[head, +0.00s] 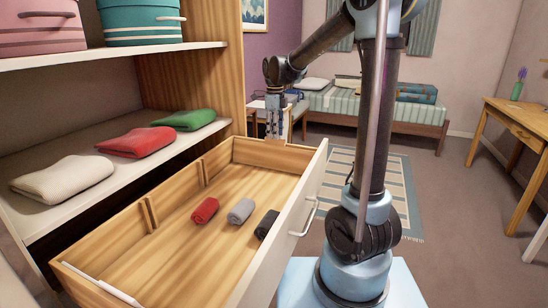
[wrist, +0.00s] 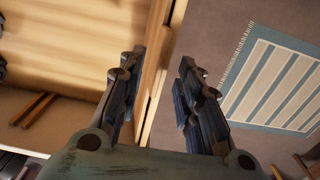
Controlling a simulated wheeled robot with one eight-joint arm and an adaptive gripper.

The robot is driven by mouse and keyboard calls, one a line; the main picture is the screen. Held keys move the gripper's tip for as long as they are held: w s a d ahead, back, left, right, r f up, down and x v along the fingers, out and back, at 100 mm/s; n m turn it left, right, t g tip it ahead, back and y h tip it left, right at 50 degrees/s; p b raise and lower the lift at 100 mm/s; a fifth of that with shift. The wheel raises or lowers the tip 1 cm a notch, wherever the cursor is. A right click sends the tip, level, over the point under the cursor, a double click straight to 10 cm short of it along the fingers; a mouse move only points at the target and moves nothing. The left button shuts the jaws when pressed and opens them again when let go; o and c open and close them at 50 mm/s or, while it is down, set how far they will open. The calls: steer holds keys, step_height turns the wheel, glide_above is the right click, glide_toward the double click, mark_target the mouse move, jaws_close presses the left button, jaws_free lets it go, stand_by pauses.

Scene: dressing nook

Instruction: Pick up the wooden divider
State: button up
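The pulled-out wooden drawer (head: 285,157) has short wooden guide strips (head: 150,215) on its inner left wall. Another pair of strips (head: 203,172) sits farther back, and a pair shows in the wrist view (wrist: 38,108). I cannot pick out a separate wooden divider with certainty; no board spans the drawer. My gripper (head: 273,136) hangs by the far end of the drawer. In the wrist view its fingers (wrist: 158,85) are spread apart, with the drawer's wooden wall edge and floor visible behind the gap. Nothing is seen held.
Rolled red (head: 205,210), grey (head: 241,211) and dark (head: 267,224) cloths lie in the drawer. Folded cloths (head: 136,142) rest on the shelf at left. A bed (head: 375,122) stands behind, a desk (head: 518,120) at right. A striped rug (head: 400,170) covers open floor.

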mark_target(274, 154)
steer(key=shift+f, duration=1.1)
jaws_close()
